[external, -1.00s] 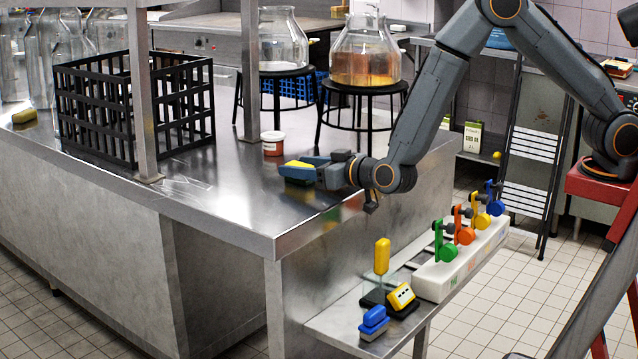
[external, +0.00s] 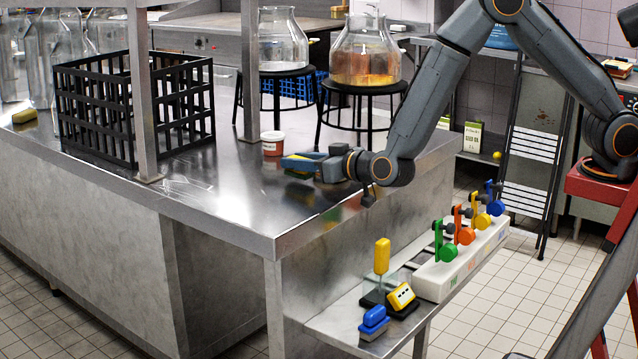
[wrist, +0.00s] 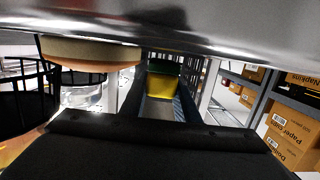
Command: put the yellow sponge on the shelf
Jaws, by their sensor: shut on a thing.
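My gripper (external: 306,165) is over the metal counter (external: 225,205), its blue jaws shut on a yellow sponge (external: 299,174). The jaws partly cover the sponge in the external view. In the wrist view the sponge (wrist: 160,86) shows yellow with a green layer, between the jaws. I cannot tell whether it touches the counter. A second yellowish sponge (external: 24,116) lies at the counter's far left. A low metal shelf (external: 335,322) juts from the counter's near end.
A black crate (external: 133,108) and metal posts (external: 144,100) stand left of my gripper. A small tub (external: 273,143) is just behind it. Glass jars (external: 366,55) on black stools stand further back.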

